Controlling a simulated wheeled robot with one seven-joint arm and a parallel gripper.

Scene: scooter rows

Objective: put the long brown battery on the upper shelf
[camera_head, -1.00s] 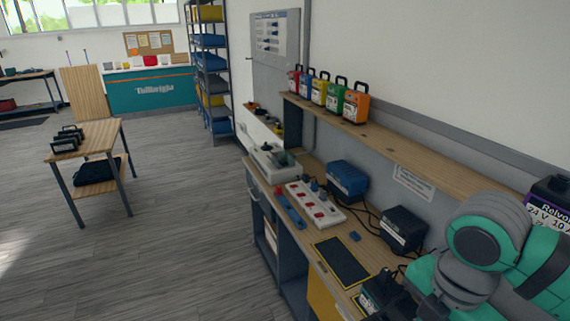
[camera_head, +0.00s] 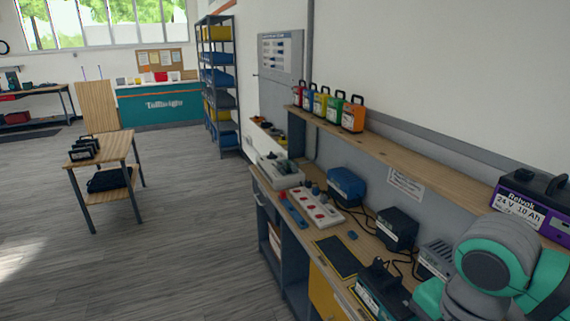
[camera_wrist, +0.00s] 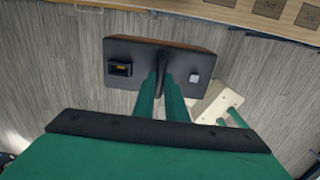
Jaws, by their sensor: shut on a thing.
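In the wrist view my gripper (camera_wrist: 163,88) is shut on the handle of a dark, long battery (camera_wrist: 130,54). A thin brown strip of its side shows along its far edge, and the rest is hidden under its dark top. It hangs clear above the grey floor. The upper shelf (camera_head: 440,163) runs along the wall above the workbench in the head view. My gripper and the held battery are out of the head view; only part of my arm shows at the lower right.
Several small coloured batteries (camera_head: 330,106) stand at the shelf's far end, and a purple battery (camera_head: 530,206) at its near end. The shelf between is clear. Chargers and a power strip (camera_head: 308,207) crowd the workbench below. A wooden surface with dark squares (camera_wrist: 268,7) tops the wrist view.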

